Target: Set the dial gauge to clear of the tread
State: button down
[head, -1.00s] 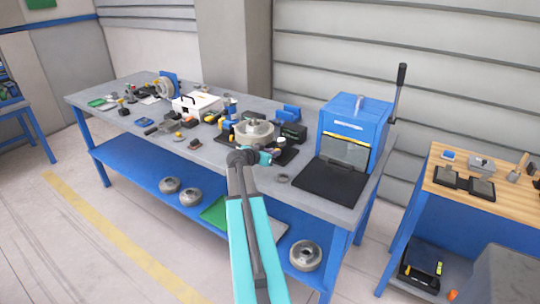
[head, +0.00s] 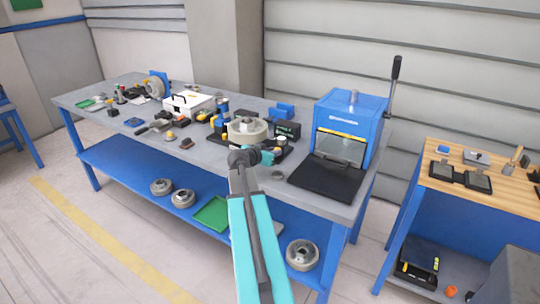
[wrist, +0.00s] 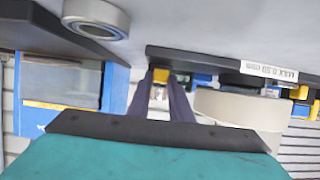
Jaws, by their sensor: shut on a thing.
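A pale wheel (head: 247,129) sits on a dark fixture on the grey bench, left of the blue press. It also shows in the wrist view (wrist: 245,108), beside a dark base with a label reading "MAX 0.50 mm" (wrist: 269,71). My gripper (head: 268,156) is at the fixture's front edge. In the wrist view, its two dark fingers (wrist: 163,88) are close together on a small part with yellow at the fixture's edge, beside the wheel. This part appears to belong to the dial gauge. The gauge's face is not clearly visible, and I cannot tell whether it touches the tread.
The blue press (head: 352,125) with a black plate stands right of the fixture. A small metal ring (head: 278,175) lies in front, between fixture and plate. A white box (head: 189,103) and several small parts crowd the bench to the left.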

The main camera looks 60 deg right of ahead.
jog(key=c, duration=2)
grip_release()
jog(key=shift+s+f, duration=0.1)
jog(key=shift+s, duration=0.25)
jog(key=o, duration=0.4)
jog(key=shift+s+d, duration=0.1)
jog(key=shift+s, duration=0.05)
jog(key=shift+w, duration=0.2)
jog(key=shift+b+v, duration=0.3)
jog(key=shift+v, duration=0.75)
jog(key=b+v, duration=0.2)
jog(key=v, duration=1)
jog(key=shift+d, duration=0.15)
jog(key=shift+w, duration=0.1)
